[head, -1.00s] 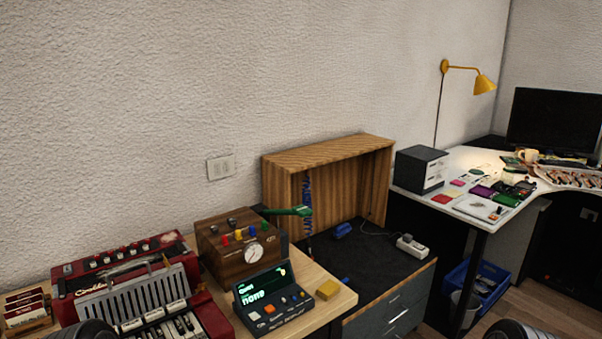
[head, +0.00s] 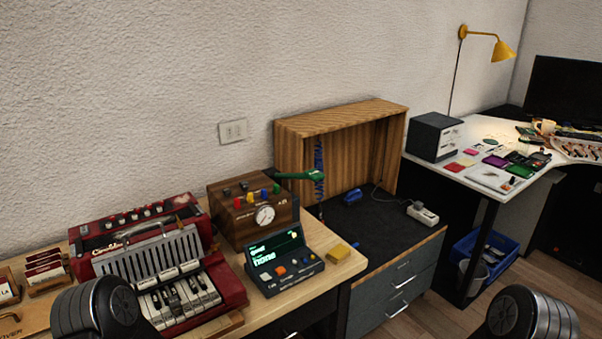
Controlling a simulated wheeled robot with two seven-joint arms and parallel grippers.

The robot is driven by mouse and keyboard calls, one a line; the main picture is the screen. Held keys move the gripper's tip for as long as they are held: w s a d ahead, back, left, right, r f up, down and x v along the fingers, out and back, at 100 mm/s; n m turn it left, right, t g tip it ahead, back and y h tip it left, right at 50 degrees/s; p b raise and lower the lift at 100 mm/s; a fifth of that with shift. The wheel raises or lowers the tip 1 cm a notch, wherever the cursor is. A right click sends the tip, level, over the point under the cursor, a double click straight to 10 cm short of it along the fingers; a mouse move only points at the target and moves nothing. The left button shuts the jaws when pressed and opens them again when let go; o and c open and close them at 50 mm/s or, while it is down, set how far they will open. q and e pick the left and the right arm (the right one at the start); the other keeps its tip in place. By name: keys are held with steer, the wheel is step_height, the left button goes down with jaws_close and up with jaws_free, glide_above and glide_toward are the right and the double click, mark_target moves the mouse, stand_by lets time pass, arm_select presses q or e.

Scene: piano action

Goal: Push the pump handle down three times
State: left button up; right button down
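The pump handle is probably the green lever (head: 299,175) that sticks out to the right from the top of a wooden box (head: 230,222) with a round dial (head: 264,215) and several coloured knobs. The lever is about level. A dark console (head: 284,264) with a lit green screen stands in front of the box. Only dark rounded parts of my two arms show at the bottom left and bottom right. Neither gripper is in view, and nothing of mine touches the lever.
A red accordion (head: 150,235) stands left of the box on the wooden table. A yellow block (head: 340,251) lies near the table's right edge. An open wooden cabinet (head: 345,112) on a grey drawer unit (head: 392,290) stands to the right. A white desk (head: 500,170) is farther right.

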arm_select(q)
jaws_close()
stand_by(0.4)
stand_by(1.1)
